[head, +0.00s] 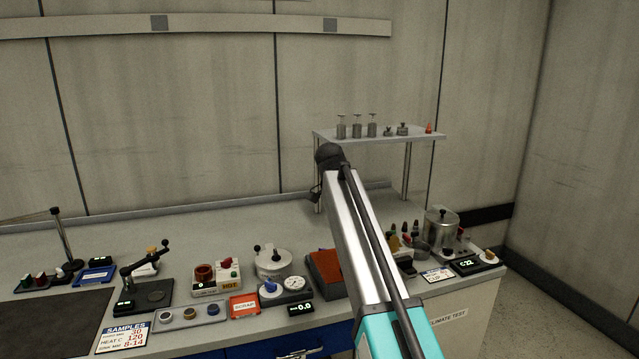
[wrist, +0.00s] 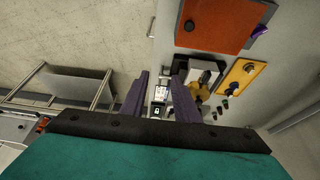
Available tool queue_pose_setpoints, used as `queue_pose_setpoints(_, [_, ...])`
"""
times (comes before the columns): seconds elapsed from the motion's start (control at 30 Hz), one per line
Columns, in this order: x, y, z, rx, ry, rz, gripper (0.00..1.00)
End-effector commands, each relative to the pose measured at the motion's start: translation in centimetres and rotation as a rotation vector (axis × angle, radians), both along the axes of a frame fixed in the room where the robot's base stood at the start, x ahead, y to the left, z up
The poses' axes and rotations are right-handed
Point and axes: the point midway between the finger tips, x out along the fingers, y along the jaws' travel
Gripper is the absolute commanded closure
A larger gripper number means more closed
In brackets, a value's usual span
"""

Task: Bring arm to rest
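My gripper (wrist: 159,80) shows in the wrist view as two dark purple fingers standing apart, with no object held between them. Between and beyond the fingers, a small white device with a dark display (wrist: 157,110) shows at a distance. My arm, with a silver link and a teal part, crosses the right half of the head view over the bench (head: 210,240). My gripper's fingers cannot be made out in the head view.
A raised shelf (head: 380,136) holds several small metal weights. The bench carries a lidded pot (head: 441,228), a SCRAP tray (head: 243,306), a gauge unit (head: 294,283) and a SAMPLES card (head: 124,337). The wrist view shows orange (wrist: 222,25) and yellow (wrist: 240,80) panels.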

Motion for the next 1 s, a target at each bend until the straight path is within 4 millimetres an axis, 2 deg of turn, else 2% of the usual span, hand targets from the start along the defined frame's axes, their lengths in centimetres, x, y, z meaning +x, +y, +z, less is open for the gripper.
queue_pose_setpoints(0.27, [-0.7, -0.4, -3.1, 0.007, 0.032, 0.066, 0.72])
queue_pose_setpoints(0.57, [-1.9, -1.1, -8.3, 0.021, 0.083, 0.181, 0.72])
queue_pose_setpoints(0.73, [-3.3, -1.8, -13.0, 0.037, 0.127, 0.283, 0.72])
queue_pose_setpoints(1.0, [-7.5, -3.2, -22.6, 0.080, 0.213, 0.517, 0.72])
